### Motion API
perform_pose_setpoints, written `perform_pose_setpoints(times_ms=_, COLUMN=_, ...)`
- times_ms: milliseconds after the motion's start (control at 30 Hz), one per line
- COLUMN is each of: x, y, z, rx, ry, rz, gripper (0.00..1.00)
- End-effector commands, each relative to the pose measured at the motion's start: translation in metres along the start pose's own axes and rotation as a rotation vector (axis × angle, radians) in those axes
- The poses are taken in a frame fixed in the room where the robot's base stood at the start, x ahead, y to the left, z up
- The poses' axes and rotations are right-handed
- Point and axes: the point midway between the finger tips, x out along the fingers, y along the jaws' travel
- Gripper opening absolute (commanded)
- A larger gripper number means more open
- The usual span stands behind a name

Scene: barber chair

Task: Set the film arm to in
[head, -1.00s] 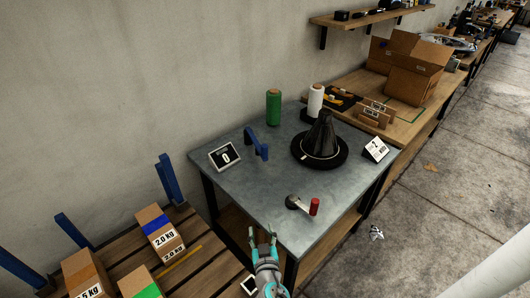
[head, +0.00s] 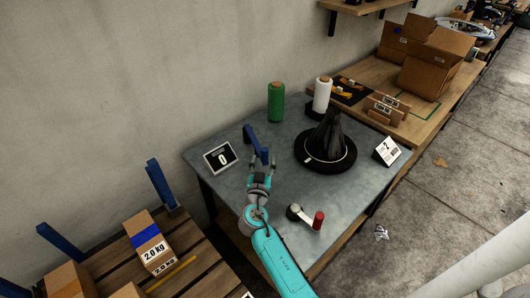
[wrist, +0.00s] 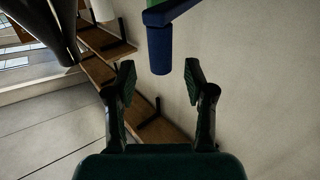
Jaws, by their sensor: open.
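The blue film arm (head: 250,137) stands on the grey metal table (head: 225,190), left of the black wrapped load (head: 326,135) on its round black turntable. Its hanging blue end shows in the wrist view (wrist: 160,52), ahead of my fingers and between them in the picture. My gripper (head: 262,163) is open and empty, just in front of the film arm's end. I cannot tell whether a finger touches it. A small sign reading 0 (head: 221,157) is at the left and a white card with a 2 (head: 388,151) at the right.
A crank with a red handle (head: 318,220) sits near the table's front edge. A green roll (head: 276,101) and a white roll (head: 321,95) stand at the back. A pallet with boxes (head: 154,242) is at lower left.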

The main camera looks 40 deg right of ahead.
Motion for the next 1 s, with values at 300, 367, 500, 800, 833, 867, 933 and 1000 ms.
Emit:
perform_pose_setpoints(times_ms=300, x=0.043, y=0.000, z=0.000, rx=-0.001, ry=0.001, rz=0.000, gripper=0.54)
perform_pose_setpoints(times_ms=367, x=0.047, y=0.000, z=0.000, rx=-0.001, ry=0.000, rz=0.000, gripper=0.54)
perform_pose_setpoints(times_ms=500, x=0.050, y=0.000, z=0.001, rx=-0.001, ry=-0.001, rz=-0.001, gripper=0.54)
perform_pose_setpoints(times_ms=800, x=0.050, y=0.000, z=0.000, rx=-0.001, ry=0.000, rz=-0.001, gripper=0.34)
perform_pose_setpoints(times_ms=833, x=0.050, y=0.000, z=0.001, rx=-0.001, ry=0.000, rz=-0.001, gripper=0.26)
perform_pose_setpoints(times_ms=867, x=0.050, y=0.000, z=0.000, rx=-0.001, ry=0.000, rz=-0.001, gripper=0.19)
perform_pose_setpoints(times_ms=933, x=0.050, y=0.000, z=0.000, rx=-0.001, ry=0.000, rz=-0.001, gripper=0.01)
perform_pose_setpoints(times_ms=1000, x=0.050, y=0.000, z=0.000, rx=-0.001, ry=0.000, rz=-0.001, gripper=0.00)
